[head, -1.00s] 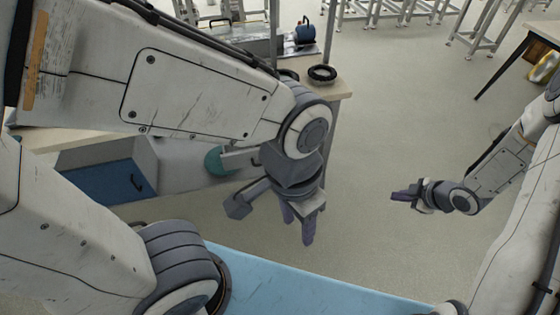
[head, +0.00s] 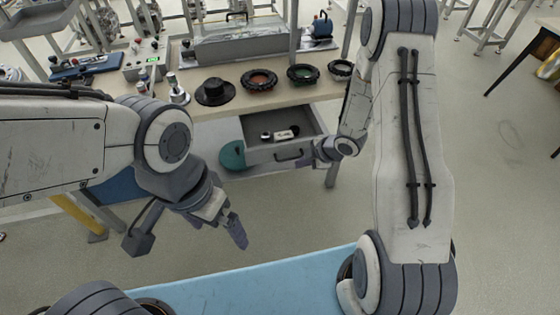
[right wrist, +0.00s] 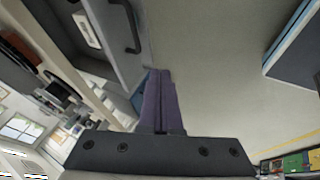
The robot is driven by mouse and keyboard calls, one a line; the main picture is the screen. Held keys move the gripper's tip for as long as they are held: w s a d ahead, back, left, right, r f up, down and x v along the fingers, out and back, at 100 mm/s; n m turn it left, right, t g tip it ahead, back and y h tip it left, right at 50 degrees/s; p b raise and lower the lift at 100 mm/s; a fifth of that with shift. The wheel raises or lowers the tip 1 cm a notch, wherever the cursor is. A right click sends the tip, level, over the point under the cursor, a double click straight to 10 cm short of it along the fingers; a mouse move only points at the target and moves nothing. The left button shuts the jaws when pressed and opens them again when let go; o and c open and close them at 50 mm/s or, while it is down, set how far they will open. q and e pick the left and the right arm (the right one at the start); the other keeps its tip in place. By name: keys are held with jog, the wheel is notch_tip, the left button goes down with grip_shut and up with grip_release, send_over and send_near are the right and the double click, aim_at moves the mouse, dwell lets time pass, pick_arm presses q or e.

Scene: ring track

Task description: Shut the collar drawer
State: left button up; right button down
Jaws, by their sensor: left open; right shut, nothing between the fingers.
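The collar drawer (head: 283,152) is pulled open below the bench top, a grey drawer with a dark bar handle on its front and small light and dark items inside. Its front and handle also show at the upper left of the right wrist view (right wrist: 124,30). My right gripper (head: 308,163) is shut and empty, beside the right part of the drawer front; its closed purple fingers (right wrist: 160,100) point toward the drawer front's edge in the wrist view. Whether they touch it I cannot tell. My left gripper (head: 238,228) is open and empty, low and left of the drawer.
On the bench top (head: 225,110) stand a black hat-shaped part (head: 215,93), several dark rings (head: 259,79) and a metal fixture. A teal round thing (head: 232,155) is left of the drawer. A blue surface (head: 250,285) lies in front.

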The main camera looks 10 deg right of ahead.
pick_arm(q)
jog(key=shift+r+p, duration=1)
jog(key=shift+r, duration=0.05)
pick_arm(e)
jog(key=w+a+f, duration=0.3)
jog(key=w+f, duration=0.4)
jog(key=shift+w, duration=0.1)
